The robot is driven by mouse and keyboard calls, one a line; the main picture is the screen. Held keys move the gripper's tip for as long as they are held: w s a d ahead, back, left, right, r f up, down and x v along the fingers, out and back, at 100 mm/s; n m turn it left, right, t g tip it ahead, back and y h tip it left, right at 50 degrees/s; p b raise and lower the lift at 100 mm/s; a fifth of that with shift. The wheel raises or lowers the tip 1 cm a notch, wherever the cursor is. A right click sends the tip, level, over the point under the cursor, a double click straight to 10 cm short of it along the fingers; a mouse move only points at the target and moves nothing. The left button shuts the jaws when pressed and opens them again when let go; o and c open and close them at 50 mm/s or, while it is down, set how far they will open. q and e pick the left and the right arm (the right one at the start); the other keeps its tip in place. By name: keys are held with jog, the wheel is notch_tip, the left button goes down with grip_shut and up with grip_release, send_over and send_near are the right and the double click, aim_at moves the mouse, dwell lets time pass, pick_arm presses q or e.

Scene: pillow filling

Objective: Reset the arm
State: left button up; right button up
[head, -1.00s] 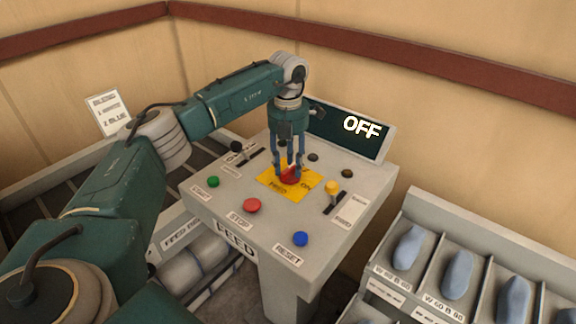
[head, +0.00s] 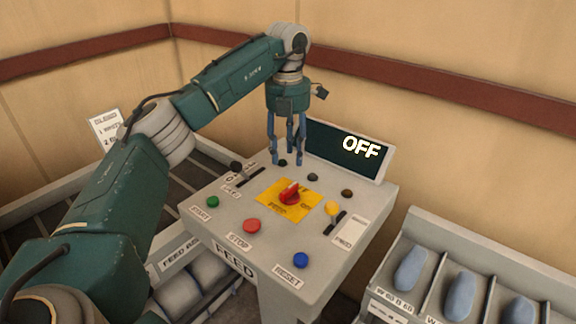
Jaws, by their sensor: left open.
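My left gripper (head: 287,160) hangs pointing down above the back part of the grey control panel (head: 215,218). Its blue fingers are apart and hold nothing. The red rotary switch (head: 290,193) on its yellow plate (head: 271,203) is in front of the fingers and apart from them. The display (head: 345,152) behind the panel reads OFF. My right gripper is not in view.
The panel carries a green button (head: 212,202), a red button (head: 252,226), a blue button (head: 300,260), a yellow-knobbed lever (head: 332,208) and a black-knobbed lever (head: 236,167). A bin rack (head: 432,228) with blue-grey pieces stands at the right. Walls close the back.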

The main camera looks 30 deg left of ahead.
pick_arm(q)
jog(key=shift+r, duration=0.4)
